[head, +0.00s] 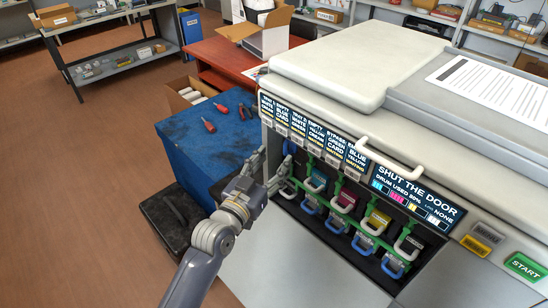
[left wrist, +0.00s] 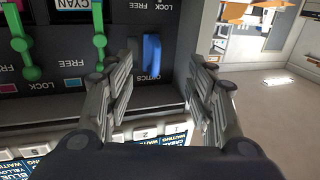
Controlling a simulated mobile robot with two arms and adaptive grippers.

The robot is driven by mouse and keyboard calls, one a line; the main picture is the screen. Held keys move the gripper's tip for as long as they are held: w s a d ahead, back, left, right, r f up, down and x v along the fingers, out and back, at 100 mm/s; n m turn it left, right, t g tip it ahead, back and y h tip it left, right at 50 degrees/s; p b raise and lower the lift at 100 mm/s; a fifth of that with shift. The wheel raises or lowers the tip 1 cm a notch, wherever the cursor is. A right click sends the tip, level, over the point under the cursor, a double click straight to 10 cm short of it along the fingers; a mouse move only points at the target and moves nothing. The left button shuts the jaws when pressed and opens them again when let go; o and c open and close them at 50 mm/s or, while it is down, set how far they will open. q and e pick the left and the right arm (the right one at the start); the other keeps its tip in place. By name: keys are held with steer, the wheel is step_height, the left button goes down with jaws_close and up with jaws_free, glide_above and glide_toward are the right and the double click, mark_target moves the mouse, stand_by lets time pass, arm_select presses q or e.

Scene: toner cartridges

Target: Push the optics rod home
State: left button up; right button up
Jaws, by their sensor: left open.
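The optics rod (head: 288,147) shows as a small blue end at the left edge of the printer's open front bay. In the left wrist view the blue rod (left wrist: 152,54) stands in a dark panel slot beside an inverted "OPTICS" label. My left gripper (head: 271,168) is open and empty in front of the bay's left end. In the left wrist view its two fingers (left wrist: 163,78) stand apart, with the rod seen between them, nearer the left finger. Contact with the rod cannot be told. How deep the rod sits is unclear. My right gripper is not in view.
The printer (head: 340,75) has a display (head: 413,197) reading "SHUT THE DOOR". Several toner cartridges with green levers and blue and white handles line the bay, including a magenta cartridge (head: 344,200). A blue-topped cabinet (head: 210,140) with tools stands close left of the gripper.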

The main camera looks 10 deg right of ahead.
arm_select(q)
steer(key=shift+p+v, duration=0.4)
steer(key=shift+v, duration=0.7)
